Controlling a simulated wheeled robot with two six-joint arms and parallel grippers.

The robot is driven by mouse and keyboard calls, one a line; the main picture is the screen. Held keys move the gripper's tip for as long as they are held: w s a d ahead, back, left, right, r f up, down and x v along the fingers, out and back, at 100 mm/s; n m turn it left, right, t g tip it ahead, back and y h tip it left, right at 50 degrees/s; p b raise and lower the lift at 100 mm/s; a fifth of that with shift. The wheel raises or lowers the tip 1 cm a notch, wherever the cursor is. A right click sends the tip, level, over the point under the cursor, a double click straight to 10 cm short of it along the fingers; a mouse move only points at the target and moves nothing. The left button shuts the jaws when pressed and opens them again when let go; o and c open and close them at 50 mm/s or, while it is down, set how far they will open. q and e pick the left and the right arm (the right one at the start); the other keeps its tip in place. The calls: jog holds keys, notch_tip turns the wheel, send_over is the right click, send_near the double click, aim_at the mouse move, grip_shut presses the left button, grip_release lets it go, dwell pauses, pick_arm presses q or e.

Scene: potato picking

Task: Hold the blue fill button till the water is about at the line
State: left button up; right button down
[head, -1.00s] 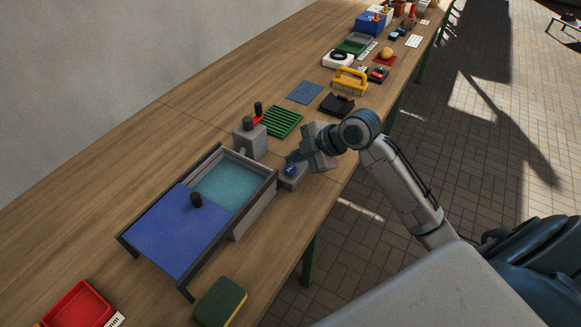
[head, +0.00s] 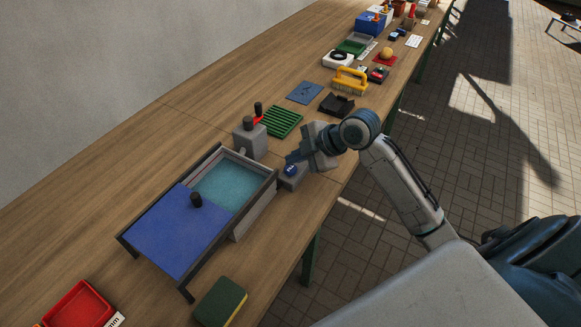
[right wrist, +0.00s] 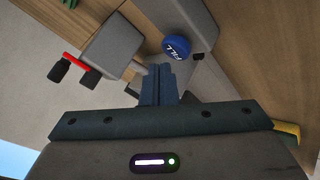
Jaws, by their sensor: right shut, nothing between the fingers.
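The blue fill button (head: 291,169) sits on a small grey box (head: 292,181) at the right of the basin. It also shows in the right wrist view, marked FILL (right wrist: 176,48). My right gripper (head: 292,158) is shut and empty, with its tips close to the button; I cannot tell whether they touch it. In the right wrist view, the shut fingers (right wrist: 158,72) point just beside the button. The grey basin (head: 258,203) holds blue-green water (head: 226,184), and a blue sliding cover (head: 178,230) with a black knob hides its near part. I cannot make out the line. My left gripper is not in view.
A grey block (head: 250,140) with a spout and a red and black handle stands behind the basin. A green sponge (head: 221,301) and a red tray (head: 78,308) lie in front. A green rack (head: 281,121) and several items line the bench further back.

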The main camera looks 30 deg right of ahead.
aim_at(295, 169)
jog(key=shift+f, duration=0.1)
jog(key=shift+f, duration=0.35)
jog(key=shift+f+b, duration=0.5)
jog(key=shift+f, duration=0.1)
dwell(0.7)
jog(key=shift+r, duration=0.15)
dwell(4.3)
jog(key=shift+r+p, duration=0.85)
jog(key=shift+r, duration=0.05)
jog(key=shift+r, duration=0.1)
notch_tip(295, 169, up, 5)
jog(key=p, duration=0.4)
